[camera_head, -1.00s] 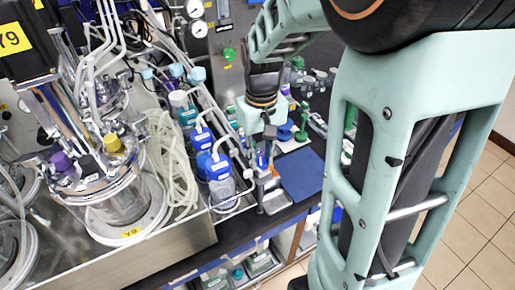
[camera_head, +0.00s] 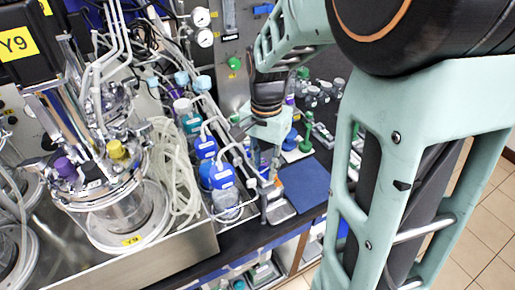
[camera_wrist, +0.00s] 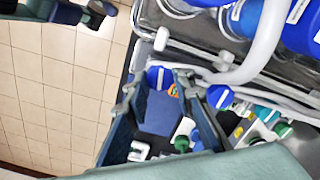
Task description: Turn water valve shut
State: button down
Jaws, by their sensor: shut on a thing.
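My gripper (camera_head: 264,158) reaches down between the tubing rack and the dark bench in the head view, and its fingers are small and partly hidden there. In the wrist view my gripper (camera_wrist: 158,82) has one finger on each side of a round blue knob with a white stripe, which I take as the water valve (camera_wrist: 159,77). The knob sits at the fingertips beside a pale tube, and the fingers appear shut on it. A small orange piece shows next to it. The handle's turn angle cannot be made out.
Blue-capped bottles (camera_head: 222,176) and coiled clear tubing (camera_head: 176,180) stand left of my gripper. A glass bioreactor (camera_head: 110,205) is farther left. A blue mat (camera_head: 304,187) lies to the right, with green and white labware behind it. Tiled floor (camera_head: 482,215) is open at right.

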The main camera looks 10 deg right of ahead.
aim_at(264, 170)
jog(key=shift+m, duration=1.1)
jog(key=c, duration=1.7)
grip_release()
jog(key=shift+o, duration=0.2)
notch_tip(264, 170, up, 12)
jog(key=shift+w, duration=0.1)
